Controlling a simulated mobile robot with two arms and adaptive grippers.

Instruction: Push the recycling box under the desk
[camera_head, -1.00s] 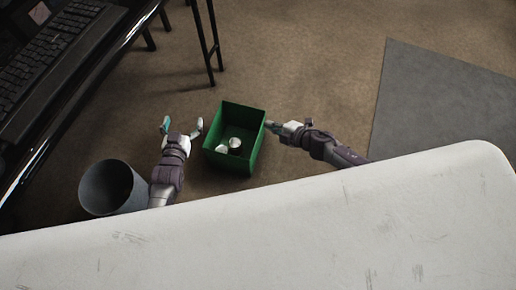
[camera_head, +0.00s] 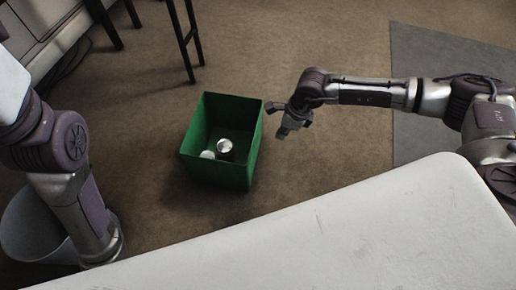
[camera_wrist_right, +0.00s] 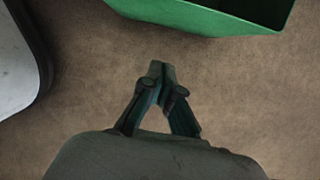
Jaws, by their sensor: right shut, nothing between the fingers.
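The green recycling box (camera_head: 252,160) stands upright and open on the brown carpet, with a few pale, can-like items (camera_head: 224,146) inside. Its near wall (camera_wrist_right: 205,18) crosses the top of the right wrist view. My right gripper (camera_head: 283,132) is shut and empty, pointing down just right of the box with a small gap between them. Its closed fingertips (camera_wrist_right: 155,68) show bare carpet around them in the wrist view. My left arm rises at the left edge; its gripper is out of frame. Grey panelled furniture (camera_head: 38,22), perhaps part of the desk, is at the upper left.
Thin black legs (camera_head: 184,40) stand on the floor behind the box. A grey bin (camera_head: 30,225) is at the lower left, partly hidden by my left arm. A grey mat (camera_head: 450,55) lies at the right. Carpet between box and black legs is clear.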

